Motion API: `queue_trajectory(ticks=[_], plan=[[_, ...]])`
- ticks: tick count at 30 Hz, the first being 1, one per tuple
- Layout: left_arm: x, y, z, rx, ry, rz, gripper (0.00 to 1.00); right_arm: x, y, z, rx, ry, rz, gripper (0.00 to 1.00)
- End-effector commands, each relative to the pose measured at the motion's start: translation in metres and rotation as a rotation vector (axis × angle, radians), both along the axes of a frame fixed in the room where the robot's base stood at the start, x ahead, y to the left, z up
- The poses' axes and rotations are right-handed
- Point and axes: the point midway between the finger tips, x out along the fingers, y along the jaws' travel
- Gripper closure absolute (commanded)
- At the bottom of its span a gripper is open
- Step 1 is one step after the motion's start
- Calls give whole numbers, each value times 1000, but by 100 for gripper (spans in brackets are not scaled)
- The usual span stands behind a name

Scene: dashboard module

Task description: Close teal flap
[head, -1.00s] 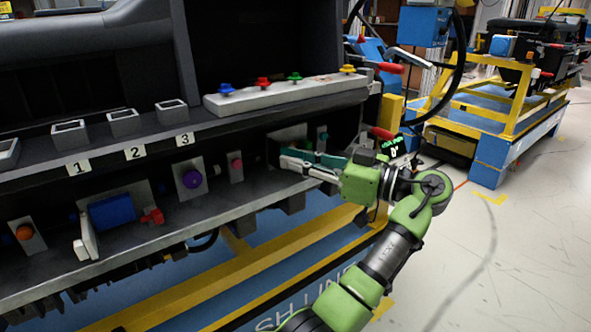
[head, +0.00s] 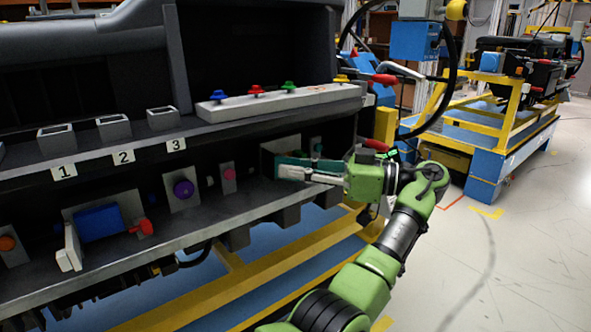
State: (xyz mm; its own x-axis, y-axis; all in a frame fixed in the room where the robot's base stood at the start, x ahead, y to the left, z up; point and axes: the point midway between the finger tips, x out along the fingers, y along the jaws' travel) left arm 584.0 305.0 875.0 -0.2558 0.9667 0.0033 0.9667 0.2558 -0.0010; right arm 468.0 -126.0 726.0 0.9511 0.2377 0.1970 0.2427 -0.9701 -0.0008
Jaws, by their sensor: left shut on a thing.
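The teal flap (head: 298,161) is at the right end of the lower shelf of the dashboard module, beside a grey backing plate. My left gripper (head: 288,168) reaches in from the right and is shut on the flap. The fingers cover part of the flap, so its hinge and exact angle are hard to see. My right gripper is not in view.
The lower shelf also carries a purple knob (head: 183,189), a pink knob (head: 229,174), a blue flap (head: 99,222) with a red latch (head: 141,227) and an orange knob (head: 7,243). Above is a white strip (head: 280,101) with coloured knobs. Floor is free on the right.

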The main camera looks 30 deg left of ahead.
Motion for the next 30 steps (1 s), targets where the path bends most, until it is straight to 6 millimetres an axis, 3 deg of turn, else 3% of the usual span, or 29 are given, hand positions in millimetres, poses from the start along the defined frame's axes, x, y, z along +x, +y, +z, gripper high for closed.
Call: queue_trajectory(ticks=[5, 6, 8, 23, 30], plan=[[-2, 0, -3, -6, 0, 10, 100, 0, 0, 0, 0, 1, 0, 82], [-2, 0, -3, -6, 0, 10, 80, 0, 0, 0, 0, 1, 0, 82], [-2, 0, -3, -6, 0, 9, 68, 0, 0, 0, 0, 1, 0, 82], [-1, 0, -1, -3, -1, 1, 68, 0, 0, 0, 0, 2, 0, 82], [-4, 1, 1, -2, -1, -48, 68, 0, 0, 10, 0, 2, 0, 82]])
